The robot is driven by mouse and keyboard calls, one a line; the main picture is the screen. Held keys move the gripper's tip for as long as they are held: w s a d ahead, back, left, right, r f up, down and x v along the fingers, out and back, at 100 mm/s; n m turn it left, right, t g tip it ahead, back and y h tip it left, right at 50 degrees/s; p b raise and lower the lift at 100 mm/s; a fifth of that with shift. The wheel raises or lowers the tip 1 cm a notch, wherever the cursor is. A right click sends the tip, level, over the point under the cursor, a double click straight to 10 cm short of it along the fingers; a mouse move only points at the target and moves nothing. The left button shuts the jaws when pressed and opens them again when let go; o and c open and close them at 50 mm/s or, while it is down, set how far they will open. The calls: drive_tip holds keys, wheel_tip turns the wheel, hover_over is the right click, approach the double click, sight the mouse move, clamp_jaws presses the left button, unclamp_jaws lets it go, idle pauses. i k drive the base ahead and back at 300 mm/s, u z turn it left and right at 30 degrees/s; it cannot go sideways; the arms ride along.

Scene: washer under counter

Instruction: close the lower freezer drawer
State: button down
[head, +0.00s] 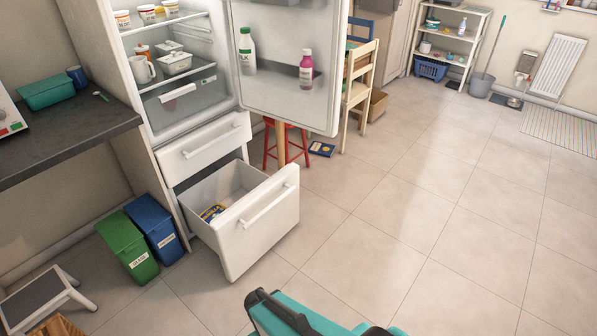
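The lower freezer drawer (258,222) is pulled well out of the fridge-freezer, left of the middle of the head view. Its white front has a long bar handle (266,207) and faces the open floor. Inside it lies a small yellow and blue pack (212,212). The upper freezer drawer (205,150) above it looks shut. Teal and black parts of my own body show at the bottom edge, apart from the drawer in the picture. I cannot make out my gripper in this view.
The fridge door (285,55) above stands open, with bottles in it. Green (128,246) and blue (155,228) bins stand left of the drawer, a step stool (45,298) further left. A red stool (287,142) and wooden chair (360,85) are behind. Floor to the right is clear.

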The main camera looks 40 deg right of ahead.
sight(262, 208)
drive_tip(key=i, duration=0.9)
drive_tip(key=u, duration=0.05)
